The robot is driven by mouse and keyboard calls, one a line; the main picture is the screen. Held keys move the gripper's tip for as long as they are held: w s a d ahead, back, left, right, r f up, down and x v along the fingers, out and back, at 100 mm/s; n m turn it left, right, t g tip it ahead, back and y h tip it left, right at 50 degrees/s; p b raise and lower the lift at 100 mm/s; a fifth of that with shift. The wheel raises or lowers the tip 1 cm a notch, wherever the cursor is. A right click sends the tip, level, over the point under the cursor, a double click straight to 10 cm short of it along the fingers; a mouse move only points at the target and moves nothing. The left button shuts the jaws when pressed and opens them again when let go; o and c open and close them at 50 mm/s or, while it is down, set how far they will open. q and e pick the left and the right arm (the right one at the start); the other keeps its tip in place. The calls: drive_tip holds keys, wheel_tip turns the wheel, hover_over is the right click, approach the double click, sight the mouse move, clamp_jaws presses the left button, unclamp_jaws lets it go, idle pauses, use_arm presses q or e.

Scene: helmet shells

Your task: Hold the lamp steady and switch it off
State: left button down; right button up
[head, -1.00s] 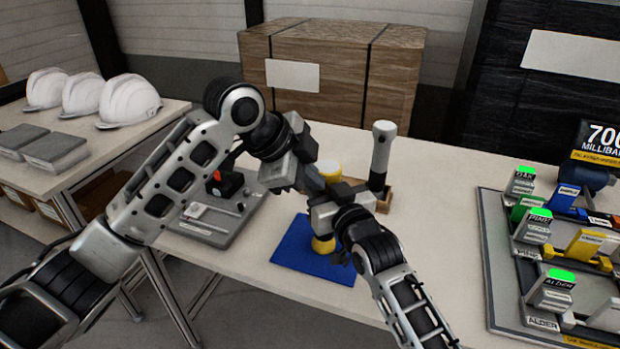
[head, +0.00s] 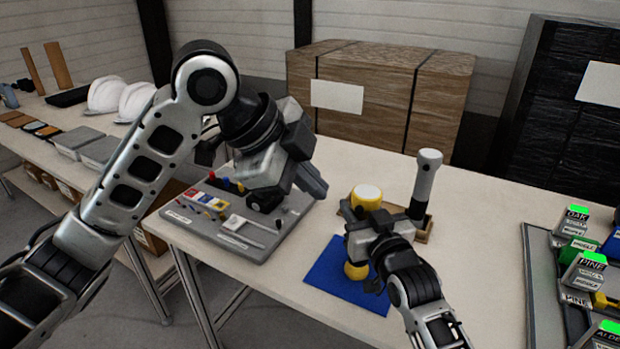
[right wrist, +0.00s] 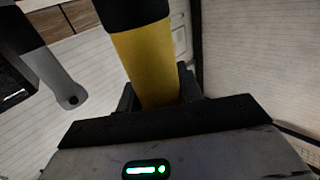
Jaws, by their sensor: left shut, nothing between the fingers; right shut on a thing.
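The lamp (head: 367,200) is a yellow upright body with a pale top, standing at the blue mat (head: 335,284). My right gripper (head: 374,228) is shut around its middle and hides that part. In the right wrist view the lamp's yellow body (right wrist: 148,65) sits between the fingers, with a black section at the top of the picture. My left gripper (head: 305,176) is shut and empty, left of the lamp and apart from it, over the grey tray's right side. I cannot make out the lamp's switch or whether it is lit.
A grey handle-like tool (head: 427,175) stands in a small wooden holder just right of the lamp. A grey tray (head: 190,226) with small coloured parts lies left. A rack of labelled blocks (head: 545,290) is at right. White helmets (head: 137,102) sit on the left table.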

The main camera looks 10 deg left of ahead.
idle(0.4)
drive_tip(key=o, duration=1.2)
drive_tip(key=shift+p+v, duration=1.4)
drive_tip(key=shift+v, duration=8.15)
